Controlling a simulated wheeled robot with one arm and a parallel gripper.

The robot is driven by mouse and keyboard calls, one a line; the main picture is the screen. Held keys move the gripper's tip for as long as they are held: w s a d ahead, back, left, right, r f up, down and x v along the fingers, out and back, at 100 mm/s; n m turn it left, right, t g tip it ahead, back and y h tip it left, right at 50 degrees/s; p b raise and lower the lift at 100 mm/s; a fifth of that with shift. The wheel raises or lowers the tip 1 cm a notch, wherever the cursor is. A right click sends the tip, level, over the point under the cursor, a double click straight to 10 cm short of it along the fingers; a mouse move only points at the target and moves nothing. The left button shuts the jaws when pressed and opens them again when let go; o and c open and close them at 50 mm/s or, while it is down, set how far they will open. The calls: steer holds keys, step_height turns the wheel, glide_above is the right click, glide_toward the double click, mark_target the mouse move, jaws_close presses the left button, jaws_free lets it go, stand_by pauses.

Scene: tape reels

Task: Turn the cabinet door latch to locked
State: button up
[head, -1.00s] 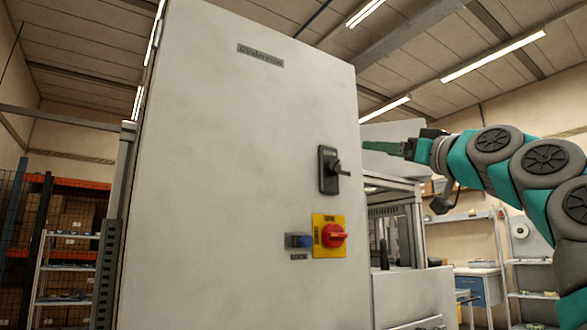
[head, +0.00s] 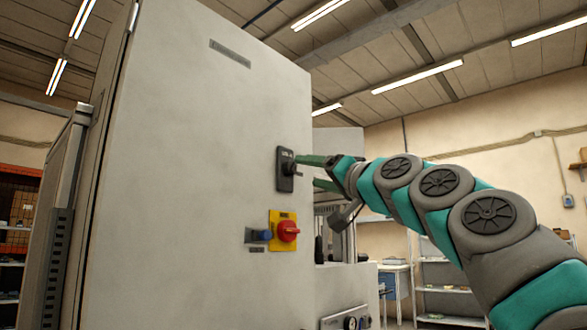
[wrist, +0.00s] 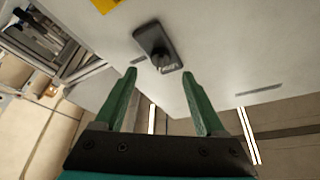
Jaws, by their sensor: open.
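The cabinet door (head: 190,150) is a large pale grey panel that fills the left and middle of the head view. The latch (head: 283,183) is a black plate with a dark turning handle near the door's right edge. My gripper (head: 309,173) has green fingers and is open, close to the latch from the right. In the wrist view my gripper (wrist: 159,74) has nothing between its fingers. One finger partly overlaps the handle in the head view, so I cannot tell whether they touch.
Below the latch is a red rotary switch (head: 287,231) on a yellow plate, with a blue knob (head: 261,235) to its left. A nameplate (head: 230,53) sits high on the door. Shelves (head: 445,290) stand at the back right.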

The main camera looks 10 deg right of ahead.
mark_target(295, 169)
steer(key=shift+p+x, duration=0.75)
steer(key=shift+x, duration=2.35)
jaws_close()
